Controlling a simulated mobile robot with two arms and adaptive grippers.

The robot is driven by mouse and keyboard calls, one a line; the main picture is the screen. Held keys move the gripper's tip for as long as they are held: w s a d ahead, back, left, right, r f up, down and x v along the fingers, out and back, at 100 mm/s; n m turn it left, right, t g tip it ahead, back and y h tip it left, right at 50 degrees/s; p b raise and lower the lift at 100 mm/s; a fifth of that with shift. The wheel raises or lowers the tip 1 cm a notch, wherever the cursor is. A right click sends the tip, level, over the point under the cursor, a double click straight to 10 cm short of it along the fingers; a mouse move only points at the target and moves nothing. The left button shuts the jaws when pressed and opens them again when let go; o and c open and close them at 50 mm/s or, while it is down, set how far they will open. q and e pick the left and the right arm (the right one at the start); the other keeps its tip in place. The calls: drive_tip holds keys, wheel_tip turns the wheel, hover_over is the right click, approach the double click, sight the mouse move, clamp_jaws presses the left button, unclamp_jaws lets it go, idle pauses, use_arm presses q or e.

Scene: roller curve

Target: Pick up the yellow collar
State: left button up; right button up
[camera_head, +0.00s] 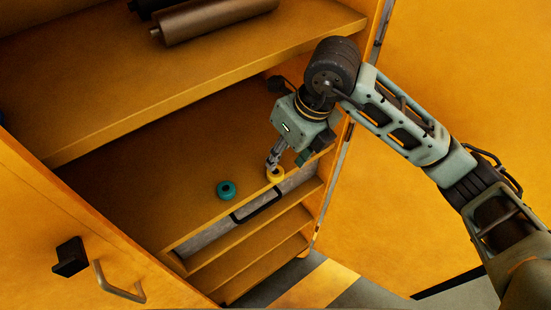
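The yellow collar (275,176) is a small ring on the cabinet's lower shelf, close to its front edge. My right gripper (274,166) points down directly at the collar, with its fingertips at or just above the ring. The fingers overlap the collar's upper side in this view, so I cannot tell whether they touch it or have closed on it. My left gripper is not in the picture.
A teal collar (226,190) lies to the left on the same shelf. Brown and dark rollers (215,20) lie on the upper shelf (200,85). A black handle (258,206) is on the front below. The open cabinet door (75,215) stands at left.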

sight(272, 175)
drive_tip(key=f+p, duration=0.1)
drive_tip(key=f, duration=0.1)
drive_tip(key=a+f+p, duration=0.1)
drive_tip(key=shift+s+a+f+p, duration=0.1)
drive_tip(key=shift+s+f+p, duration=0.05)
drive_tip(key=shift+s+p, duration=0.2)
drive_tip(key=shift+w+a+f+p, duration=0.15)
drive_tip(key=shift+w+f, duration=0.1)
drive_tip(key=shift+f, duration=0.4)
drive_tip(key=shift+w+a+f+p, duration=0.15)
drive_tip(key=shift+w+f, duration=0.1)
drive_tip(key=shift+f, duration=0.65)
drive_tip(key=c, duration=0.9)
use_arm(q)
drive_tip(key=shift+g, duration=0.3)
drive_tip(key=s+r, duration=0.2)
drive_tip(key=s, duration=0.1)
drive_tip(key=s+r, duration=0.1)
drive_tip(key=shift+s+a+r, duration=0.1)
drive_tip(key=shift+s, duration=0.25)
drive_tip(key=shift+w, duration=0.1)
use_arm(e)
drive_tip(key=shift+r, duration=0.1)
